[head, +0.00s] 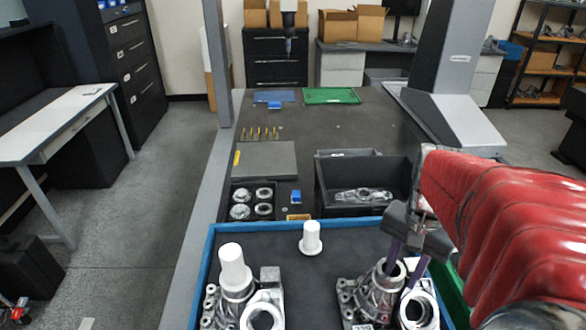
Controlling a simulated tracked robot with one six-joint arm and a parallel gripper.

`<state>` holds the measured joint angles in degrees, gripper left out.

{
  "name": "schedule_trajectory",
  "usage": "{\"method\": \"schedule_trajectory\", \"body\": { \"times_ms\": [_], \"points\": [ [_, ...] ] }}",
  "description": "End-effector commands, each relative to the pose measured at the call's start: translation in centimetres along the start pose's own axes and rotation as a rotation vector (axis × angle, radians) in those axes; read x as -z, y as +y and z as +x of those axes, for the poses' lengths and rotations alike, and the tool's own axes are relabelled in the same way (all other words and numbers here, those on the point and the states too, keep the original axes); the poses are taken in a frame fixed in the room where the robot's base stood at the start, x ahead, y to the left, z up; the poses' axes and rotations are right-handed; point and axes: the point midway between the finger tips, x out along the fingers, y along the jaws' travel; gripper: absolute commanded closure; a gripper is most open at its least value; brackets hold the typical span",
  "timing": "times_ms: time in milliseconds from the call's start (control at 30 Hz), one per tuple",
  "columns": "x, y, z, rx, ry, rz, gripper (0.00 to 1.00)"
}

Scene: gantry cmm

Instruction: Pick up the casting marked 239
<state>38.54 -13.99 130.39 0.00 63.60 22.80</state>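Two grey metal castings are in the blue-edged tray (208,250) at the front of the table. The right casting (372,297) has an open round bore at its top, and a small label shows at the bottom edge of the picture. The left casting (236,300) has a white cylinder (234,268) standing in its top. My gripper (398,278) is at the right casting, pointing down. Its dark purple fingers are apart, one at the bore and one outside its rim. I see no firm grip on the wall.
A white flanged plug (311,238) stands in the tray between the castings. Behind are a black bin (325,190) with metal parts, a box of rings (252,204) and a grey plate (265,160). A gantry column (440,60) rises at the right.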

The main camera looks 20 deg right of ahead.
Motion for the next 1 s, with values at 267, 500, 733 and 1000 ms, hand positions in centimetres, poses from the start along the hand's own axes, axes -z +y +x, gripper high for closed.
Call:
{"method": "schedule_trajectory", "body": {
  "times_ms": [267, 500, 733, 1000],
  "points": [
    [0.01, 0.01, -0.02, 0.0, 0.0, 0.0, 0.78],
    [0.02, 0.02, -0.02, 0.0, 0.0, 0.001, 0.94],
    [0.03, 0.05, -0.02, 0.0, 0.0, 0.001, 1.0],
    [0.04, 0.07, -0.02, -0.001, 0.001, 0.002, 1.0]
  ]
}}
